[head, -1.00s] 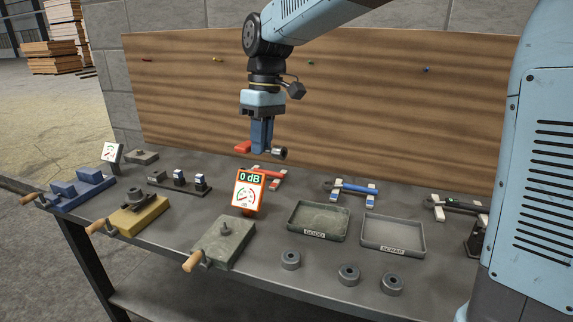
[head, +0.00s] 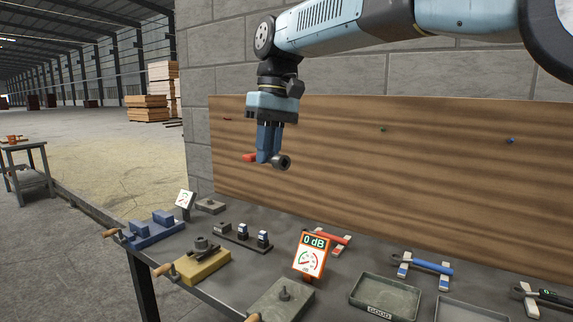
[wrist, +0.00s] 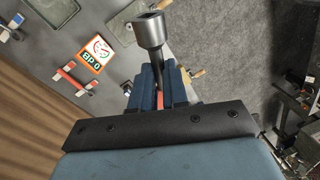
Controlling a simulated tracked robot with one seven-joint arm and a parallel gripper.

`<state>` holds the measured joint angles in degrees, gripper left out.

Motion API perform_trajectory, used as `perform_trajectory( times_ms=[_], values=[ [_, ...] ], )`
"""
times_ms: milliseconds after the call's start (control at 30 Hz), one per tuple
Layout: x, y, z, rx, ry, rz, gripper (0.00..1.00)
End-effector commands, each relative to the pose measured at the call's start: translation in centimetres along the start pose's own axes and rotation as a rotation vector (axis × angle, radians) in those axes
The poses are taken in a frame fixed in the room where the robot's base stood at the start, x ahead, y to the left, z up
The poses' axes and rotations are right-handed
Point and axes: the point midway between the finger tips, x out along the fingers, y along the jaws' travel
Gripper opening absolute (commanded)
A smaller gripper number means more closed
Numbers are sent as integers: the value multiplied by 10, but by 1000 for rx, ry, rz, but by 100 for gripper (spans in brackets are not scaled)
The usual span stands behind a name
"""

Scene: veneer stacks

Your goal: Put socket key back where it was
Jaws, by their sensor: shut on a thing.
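My gripper (head: 268,158) is shut on the socket key, held level in the air above the bench's left part, in front of the wooden board. The key's dark round socket (head: 282,162) sticks out to the right of the fingers and its red handle end (head: 249,157) to the left. In the wrist view the grey socket (wrist: 150,30) stands out beyond the fingers, with a bit of red (wrist: 160,100) between them. The key touches nothing but the fingers.
The board (head: 330,170) has red (head: 228,119), green (head: 382,129) and blue (head: 511,140) pegs. Below are an orange gauge reading 0 dB (head: 310,255), a red wrench (head: 327,237), a blue wrench (head: 425,263), a GOOD tray (head: 385,311), clamping blocks and a small white dial (head: 185,199).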

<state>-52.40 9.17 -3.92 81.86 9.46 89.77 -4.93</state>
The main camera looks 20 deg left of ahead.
Motion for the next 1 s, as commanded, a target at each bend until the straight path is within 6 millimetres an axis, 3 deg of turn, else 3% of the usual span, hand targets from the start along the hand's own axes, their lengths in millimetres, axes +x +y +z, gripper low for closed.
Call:
perform_trajectory(
  times_ms=[100, 400, 733, 1000],
  values=[
    [-12, -19, -6, 26, 6, 1, 0],
    [-21, -38, -10, 82, 10, 1, 0],
    [-17, -47, -14, 123, 16, 0, 0],
    [-2, -50, -16, 137, 18, -1, 0]
  ],
)
